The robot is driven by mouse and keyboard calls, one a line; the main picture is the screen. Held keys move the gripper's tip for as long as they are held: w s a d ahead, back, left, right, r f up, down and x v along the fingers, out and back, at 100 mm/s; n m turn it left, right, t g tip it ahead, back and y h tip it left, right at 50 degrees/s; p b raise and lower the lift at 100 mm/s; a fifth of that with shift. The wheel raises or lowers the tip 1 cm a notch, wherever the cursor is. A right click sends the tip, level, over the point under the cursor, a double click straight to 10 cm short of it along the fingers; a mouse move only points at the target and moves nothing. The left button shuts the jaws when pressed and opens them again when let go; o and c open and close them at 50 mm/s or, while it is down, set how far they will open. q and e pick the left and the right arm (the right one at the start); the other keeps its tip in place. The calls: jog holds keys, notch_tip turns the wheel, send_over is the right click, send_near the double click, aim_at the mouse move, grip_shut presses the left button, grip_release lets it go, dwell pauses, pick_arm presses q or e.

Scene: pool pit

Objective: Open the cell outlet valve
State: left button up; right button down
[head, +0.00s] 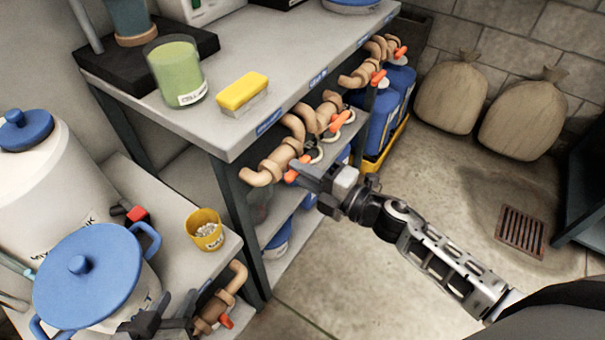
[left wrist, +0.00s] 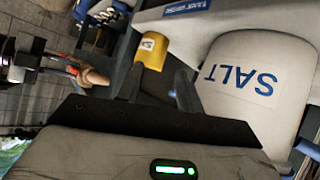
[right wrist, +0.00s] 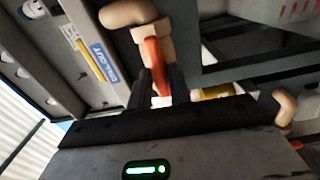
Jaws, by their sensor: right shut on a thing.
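The cell outlet valve is a tan pipe valve (head: 272,163) with an orange lever, under the front edge of the grey bench. In the right wrist view its orange lever (right wrist: 153,60) comes down from the tan body between my fingers, near a blue-striped label that seems to read "CELL OUT" (right wrist: 106,65). My right gripper (head: 307,172) is shut on this lever; its fingers (right wrist: 160,85) hide the lever's end. My left gripper (head: 168,318) is open and empty beside the blue-lidded pot (head: 85,275); its fingers (left wrist: 158,85) are apart.
More tan valves with orange levers (head: 378,77) line the bench edge (head: 235,135). On the bench are a green cup (head: 176,72) and a yellow sponge (head: 243,91). A yellow cup (head: 205,230) stands on the lower left table. Floor to the right is clear around a drain (head: 521,231).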

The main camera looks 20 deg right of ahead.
pick_arm(q)
jog(key=shift+w, duration=0.1)
pick_arm(e)
jog(key=shift+f+n, duration=0.1)
jog(key=shift+n, duration=0.2)
jog(key=c, duration=1.4)
grip_release()
jog(key=shift+s+d, duration=0.1)
pick_arm(q)
jog(key=shift+f+b, duration=0.15)
jog(key=shift+b, duration=0.5)
pick_arm(e)
jog(key=v, duration=1.5)
jog(key=shift+s+d, duration=0.25)
jog(key=shift+s, duration=0.05)
pick_arm(q)
jog(key=shift+f, duration=0.1)
